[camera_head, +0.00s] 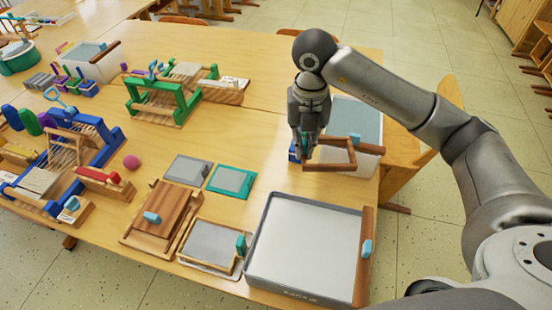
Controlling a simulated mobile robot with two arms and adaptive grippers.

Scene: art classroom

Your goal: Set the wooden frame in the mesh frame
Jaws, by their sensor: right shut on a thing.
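My right gripper (304,156) is shut on a small brown wooden frame (328,167), an open rectangle. It holds the frame at the right side of the table, in front of a bin with a grey-blue top. I cannot tell how high above the table the frame is. Flat grey mesh panels lie on the table to the left, apart from the gripper: one with a teal rim (231,181), one with a grey rim (188,170), and a larger one with a wooden rim (210,245) and a green handle. I cannot tell which is the mesh frame. My left gripper is not in view.
A large grey tray (255,240) stands at the table's front right. A wooden press board (165,215) lies to its left. The grey-blue-topped bin (368,163) is behind the held frame. Blue and green loom-like stands crowd the left. Bare wood lies between the teal-rimmed panel and the gripper.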

